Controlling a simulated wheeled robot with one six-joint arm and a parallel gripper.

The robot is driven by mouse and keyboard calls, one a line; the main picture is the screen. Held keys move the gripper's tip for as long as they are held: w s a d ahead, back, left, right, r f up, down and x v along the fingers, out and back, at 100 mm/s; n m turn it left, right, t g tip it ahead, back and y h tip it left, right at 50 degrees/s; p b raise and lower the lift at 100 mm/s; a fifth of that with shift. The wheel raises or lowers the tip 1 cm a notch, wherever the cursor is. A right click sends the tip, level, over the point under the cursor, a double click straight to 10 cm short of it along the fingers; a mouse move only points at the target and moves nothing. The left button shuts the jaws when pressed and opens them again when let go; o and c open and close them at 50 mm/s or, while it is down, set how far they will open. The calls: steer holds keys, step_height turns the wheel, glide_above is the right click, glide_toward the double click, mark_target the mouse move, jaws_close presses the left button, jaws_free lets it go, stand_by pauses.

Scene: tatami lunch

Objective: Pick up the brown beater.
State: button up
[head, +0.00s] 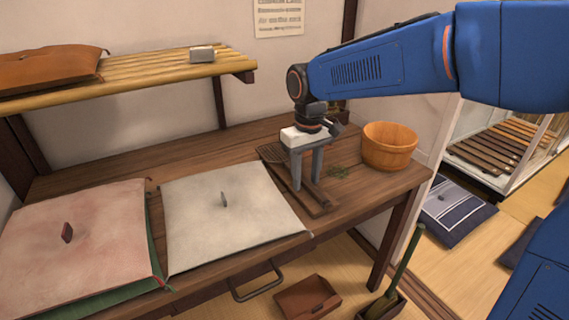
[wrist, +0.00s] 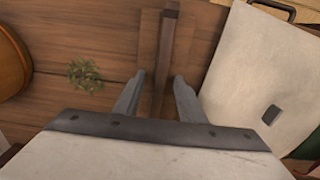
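The brown beater (head: 272,153) lies on the wooden workbench, with its lattice head toward the wall and its dark handle running toward the front edge. My gripper (head: 307,185) points down over the handle, its two grey fingers apart. In the wrist view the handle (wrist: 167,50) runs up the picture between the open fingertips (wrist: 160,77), with a gap on each side. The beater's head is hidden in the wrist view. I cannot tell exactly how high the fingertips are above the bench.
A wooden tub (head: 389,146) and a green sprig (head: 338,172) are right of the beater. A white cushion (head: 230,220) lies close on the left, a pink one (head: 75,245) farther left. A slatted shelf (head: 140,75) hangs above the bench's left part.

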steer(key=shift+c, duration=0.3)
jaws_close()
steer(key=shift+r, duration=0.15)
